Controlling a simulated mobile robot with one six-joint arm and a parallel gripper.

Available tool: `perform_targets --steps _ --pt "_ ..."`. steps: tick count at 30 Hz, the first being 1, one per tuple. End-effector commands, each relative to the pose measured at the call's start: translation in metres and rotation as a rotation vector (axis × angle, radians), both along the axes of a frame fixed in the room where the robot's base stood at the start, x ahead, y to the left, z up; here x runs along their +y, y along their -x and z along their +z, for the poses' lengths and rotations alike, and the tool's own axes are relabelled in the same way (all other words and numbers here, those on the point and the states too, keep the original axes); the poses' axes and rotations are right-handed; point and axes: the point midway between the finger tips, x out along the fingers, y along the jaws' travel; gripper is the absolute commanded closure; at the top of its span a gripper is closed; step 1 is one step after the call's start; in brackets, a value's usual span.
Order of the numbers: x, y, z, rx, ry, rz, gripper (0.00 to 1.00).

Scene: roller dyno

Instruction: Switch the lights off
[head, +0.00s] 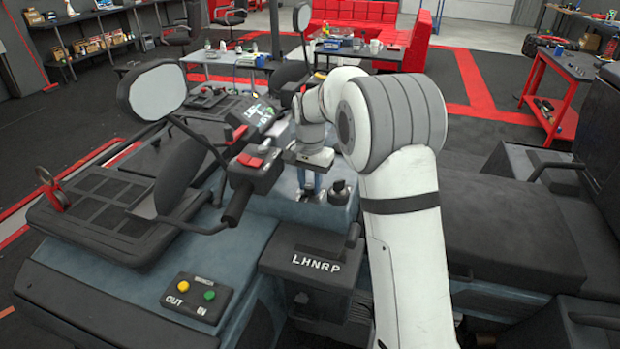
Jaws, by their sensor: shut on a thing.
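My gripper (309,184) points down at the grey-blue console (270,205) of the vehicle, behind the handlebar. Its fingers are shut on a small control there, which the fingers mostly hide; I cannot tell its shape or setting. A round black knob (339,192) stands on the console just right of the fingers. A black handlebar control box (256,168) with a red switch (250,160) is left of my gripper, apart from it. No light switch is clearly labelled, and no lamp shows.
A gear panel marked LHNRP (303,262) is in front of the console. A winch box (197,296) has yellow and green buttons. The handlebar grip (237,205) and a mirror (157,90) stand close on the left. A black seat (520,225) lies right.

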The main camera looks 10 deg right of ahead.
Motion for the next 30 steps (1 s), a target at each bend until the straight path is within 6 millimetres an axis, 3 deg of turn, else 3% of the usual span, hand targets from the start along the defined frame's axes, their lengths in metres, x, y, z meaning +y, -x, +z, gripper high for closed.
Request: perform_targets --steps 17,18,26,30 --pt "-0.0001 -0.001 0.0014 -0.004 0.0 -0.036 0.94" --pt "-0.0001 -0.001 0.0014 -0.004 0.0 -0.036 0.71" --pt "-0.0001 -0.0005 0.0007 -0.002 0.0 -0.035 0.49" --pt "-0.0001 -0.0004 0.0004 -0.001 0.0 -0.035 0.49"
